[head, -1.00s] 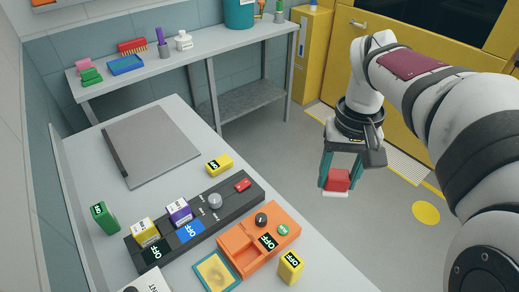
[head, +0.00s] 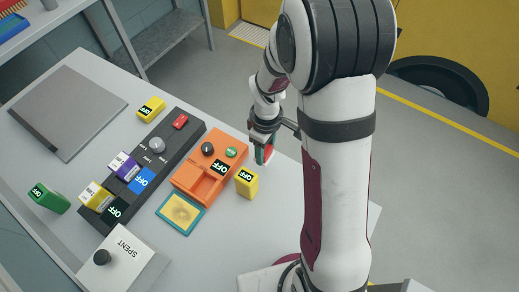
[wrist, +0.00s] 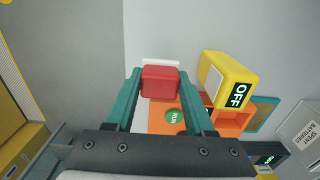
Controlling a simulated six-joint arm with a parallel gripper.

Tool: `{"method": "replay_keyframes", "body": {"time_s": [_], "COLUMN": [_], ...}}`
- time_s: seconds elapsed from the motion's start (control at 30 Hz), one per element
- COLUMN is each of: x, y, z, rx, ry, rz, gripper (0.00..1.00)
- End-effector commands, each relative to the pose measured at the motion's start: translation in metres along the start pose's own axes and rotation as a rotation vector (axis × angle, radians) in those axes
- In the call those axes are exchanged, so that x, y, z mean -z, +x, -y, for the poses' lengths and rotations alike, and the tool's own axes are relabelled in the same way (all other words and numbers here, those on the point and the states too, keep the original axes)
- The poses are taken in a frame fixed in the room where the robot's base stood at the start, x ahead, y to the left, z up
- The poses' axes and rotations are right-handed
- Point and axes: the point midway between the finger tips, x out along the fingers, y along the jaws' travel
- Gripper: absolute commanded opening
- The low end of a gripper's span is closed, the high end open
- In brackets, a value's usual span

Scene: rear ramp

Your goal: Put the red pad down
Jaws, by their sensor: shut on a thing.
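My gripper (head: 264,148) is shut on the red pad (head: 268,153), near the right edge of the grey table, to the right of the orange unit. In the wrist view the red pad (wrist: 160,82) sits between the two teal fingertips (wrist: 163,90), with a white layer on its far side. The pad's height above the table is hard to tell. The orange unit (head: 187,178) has a green RUN button (head: 232,152), a dark knob and a black OFF label. In the wrist view its RUN button (wrist: 174,117) shows between my fingers.
A yellow OFF block (head: 246,184) stands close by, between my gripper and a teal-edged tray (head: 163,208). A dark panel (head: 186,142) with several coloured blocks lies left of the orange unit. A white SPENT box (head: 142,268) is at the front. Bare table (head: 262,222) lies front right.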

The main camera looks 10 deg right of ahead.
Motion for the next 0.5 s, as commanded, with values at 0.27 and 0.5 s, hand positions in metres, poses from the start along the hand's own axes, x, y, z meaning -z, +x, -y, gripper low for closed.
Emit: {"method": "replay_keyframes", "body": {"time_s": [0.27,0.5], "x": [0.011,0.012], "y": [0.042,0.047], "z": [0.004,0.003], "rx": [0.002,-0.001], "ry": [0.003,0.003], "rz": [0.002,0.000], "gripper": [0.00,0.00]}}
